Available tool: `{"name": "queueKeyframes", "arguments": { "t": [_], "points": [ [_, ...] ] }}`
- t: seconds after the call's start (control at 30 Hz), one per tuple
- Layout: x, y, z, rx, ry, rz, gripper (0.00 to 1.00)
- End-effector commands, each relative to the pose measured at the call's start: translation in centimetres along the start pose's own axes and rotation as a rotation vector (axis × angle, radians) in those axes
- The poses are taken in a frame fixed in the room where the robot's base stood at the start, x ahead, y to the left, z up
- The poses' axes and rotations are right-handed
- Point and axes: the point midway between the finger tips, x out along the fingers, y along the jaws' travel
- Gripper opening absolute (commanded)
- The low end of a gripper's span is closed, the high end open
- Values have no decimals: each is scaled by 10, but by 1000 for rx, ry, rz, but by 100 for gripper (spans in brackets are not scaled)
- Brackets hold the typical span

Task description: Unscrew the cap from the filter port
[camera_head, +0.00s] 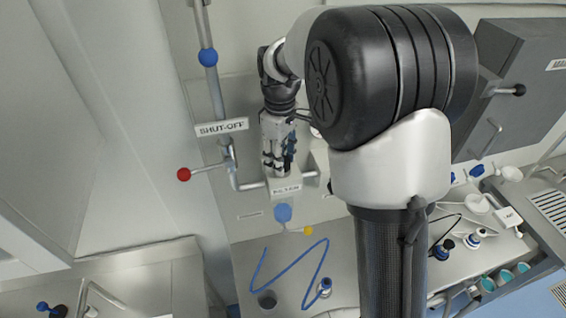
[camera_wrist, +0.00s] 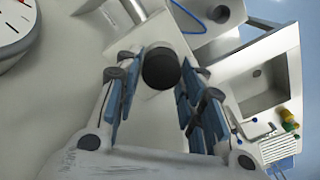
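A dark round cap (camera_wrist: 160,68) shows in the wrist view on a pale filter port, at the far end of my fingers. My gripper (camera_wrist: 160,82) is open, with one blue-padded finger on either side of the cap's near edge. Whether either pad touches the cap is unclear. In the head view my gripper (camera_head: 275,168) points down at the pale filter block (camera_head: 286,188), which has a label on its front. The gripper hides the cap in that view.
A pipe with a red-knobbed shut-off lever (camera_head: 184,175) runs left of the filter. A blue disc (camera_head: 283,212) and a yellow knob (camera_head: 308,230) sit below it. A dial gauge (camera_wrist: 14,28) is at upper left in the wrist view. A sink (camera_wrist: 262,85) is at right.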

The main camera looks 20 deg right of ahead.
Motion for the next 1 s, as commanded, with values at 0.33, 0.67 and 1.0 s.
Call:
{"name": "queueKeyframes", "arguments": {
  "t": [0.33, 0.67, 1.0],
  "points": [
    [0, 0, 0, -1, 0, 0, 11],
    [-1, -1, 0, -145, 0, 0, 0],
    [0, -2, 0, -355, 0, 1, 0]
  ]
}}
